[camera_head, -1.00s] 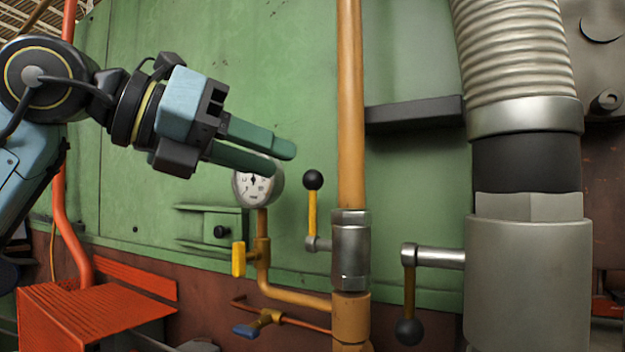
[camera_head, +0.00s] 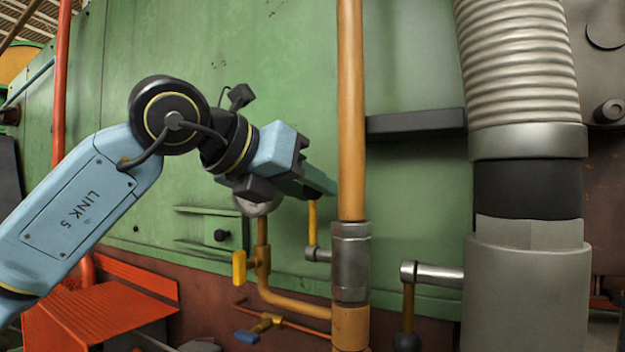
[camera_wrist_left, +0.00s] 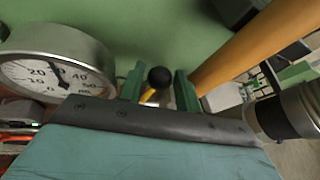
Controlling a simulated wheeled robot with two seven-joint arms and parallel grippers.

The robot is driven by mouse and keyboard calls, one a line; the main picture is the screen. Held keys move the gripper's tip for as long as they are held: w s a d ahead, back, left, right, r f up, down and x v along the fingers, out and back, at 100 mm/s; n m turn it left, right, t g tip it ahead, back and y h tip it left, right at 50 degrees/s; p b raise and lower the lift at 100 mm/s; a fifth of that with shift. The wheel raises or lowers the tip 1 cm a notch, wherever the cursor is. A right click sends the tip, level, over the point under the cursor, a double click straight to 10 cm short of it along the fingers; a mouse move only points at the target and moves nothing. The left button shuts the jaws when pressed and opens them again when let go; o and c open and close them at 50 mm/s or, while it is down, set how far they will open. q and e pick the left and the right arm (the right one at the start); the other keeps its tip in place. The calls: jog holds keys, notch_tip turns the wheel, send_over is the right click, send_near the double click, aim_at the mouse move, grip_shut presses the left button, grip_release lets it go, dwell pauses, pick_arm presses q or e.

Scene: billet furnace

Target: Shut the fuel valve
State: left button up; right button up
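The valve on the ochre pipe (camera_head: 350,110) has a steel body (camera_head: 350,262) and a yellow lever (camera_head: 312,222) that stands upright, along the pipe. I take this for the fuel valve; no label shows. My left gripper (camera_head: 318,186) is at the lever's top end and hides its black ball knob in the head view. In the left wrist view the black knob (camera_wrist_left: 160,77) appears between the two green fingers (camera_wrist_left: 158,88), with a small gap on each side. The left gripper is open. My right gripper is not in view.
A round gauge (camera_wrist_left: 55,65) is close to my left gripper. A small yellow tap (camera_head: 240,267) and a blue-handled tap (camera_head: 247,336) are lower left. A large grey pipe (camera_head: 527,270) with a hanging black-knobbed lever (camera_head: 408,300) stands right. A dark ledge (camera_head: 415,120) juts from the green wall.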

pick_arm(q)
jog(key=shift+w+d+f, duration=0.25)
jog(key=shift+w+d, duration=0.1)
jog(key=shift+d, duration=0.1)
grip_shut()
